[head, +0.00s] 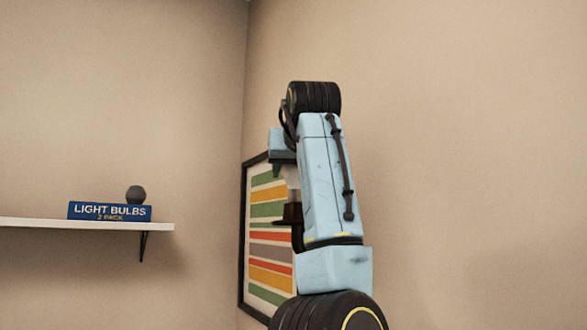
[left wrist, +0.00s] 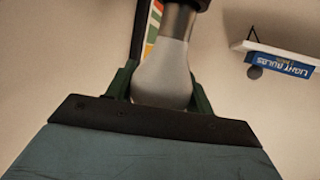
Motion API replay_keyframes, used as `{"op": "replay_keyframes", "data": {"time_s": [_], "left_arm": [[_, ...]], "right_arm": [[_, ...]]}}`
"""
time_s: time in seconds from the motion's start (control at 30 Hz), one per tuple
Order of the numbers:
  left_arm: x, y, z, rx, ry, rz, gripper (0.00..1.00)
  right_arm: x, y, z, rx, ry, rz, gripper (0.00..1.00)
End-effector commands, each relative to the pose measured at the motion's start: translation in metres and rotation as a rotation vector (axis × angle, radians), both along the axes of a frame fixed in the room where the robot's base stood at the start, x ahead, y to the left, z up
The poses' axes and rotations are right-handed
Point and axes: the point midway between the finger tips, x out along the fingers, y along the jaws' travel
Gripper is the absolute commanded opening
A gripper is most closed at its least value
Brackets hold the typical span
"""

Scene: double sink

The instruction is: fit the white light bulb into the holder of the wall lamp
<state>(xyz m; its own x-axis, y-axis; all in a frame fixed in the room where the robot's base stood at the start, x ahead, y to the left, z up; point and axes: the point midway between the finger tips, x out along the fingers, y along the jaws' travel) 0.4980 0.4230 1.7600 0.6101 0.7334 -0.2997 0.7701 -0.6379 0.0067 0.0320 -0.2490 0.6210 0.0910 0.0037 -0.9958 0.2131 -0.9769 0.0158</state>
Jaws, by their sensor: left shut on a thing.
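The white light bulb (left wrist: 163,72) is between the green fingers of my left gripper (left wrist: 160,97) in the left wrist view. Its grey metal base (left wrist: 177,22) points away from the gripper, toward a dark round part (left wrist: 192,3) at the top edge. In the head view my left gripper (head: 284,168) points down, partly behind my own arm, with a bit of the white bulb (head: 293,178) below it. The dark lamp holder (head: 289,213) shows just under the bulb. My arm hides much of both, and I cannot tell whether the base is seated in the holder. My right gripper is not in view.
A white shelf (head: 80,224) on the left wall carries a blue light bulb box (head: 108,211) and a dark grey ball (head: 136,194). A framed striped picture (head: 268,265) hangs behind my arm. The wall right of my arm is bare.

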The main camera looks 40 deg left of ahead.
Motion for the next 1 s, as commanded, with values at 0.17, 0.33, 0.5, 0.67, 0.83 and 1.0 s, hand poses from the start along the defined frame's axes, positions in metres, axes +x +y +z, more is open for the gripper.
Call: {"op": "replay_keyframes", "data": {"time_s": [0.17,0.33,0.5,0.67,0.83,1.0], "left_arm": [[0.0,0.0,-0.005,0.0,0.0,0.0,0.4],[0.0,0.0,-0.01,0.0,0.0,0.0,0.4],[0.0,0.0,-0.014,0.0,0.0,0.0,0.4],[0.0,0.0,-0.018,0.0,0.0,0.0,0.4],[0.0,0.0,-0.022,0.0,0.0,0.0,0.4],[0.0,0.0,-0.023,0.0,0.0,0.0,0.62]], "right_arm": [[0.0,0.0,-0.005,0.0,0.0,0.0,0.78],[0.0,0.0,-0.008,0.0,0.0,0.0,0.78],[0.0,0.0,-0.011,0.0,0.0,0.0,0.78],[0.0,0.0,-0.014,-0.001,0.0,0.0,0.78],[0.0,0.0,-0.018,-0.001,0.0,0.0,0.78],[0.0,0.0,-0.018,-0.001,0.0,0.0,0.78]]}}
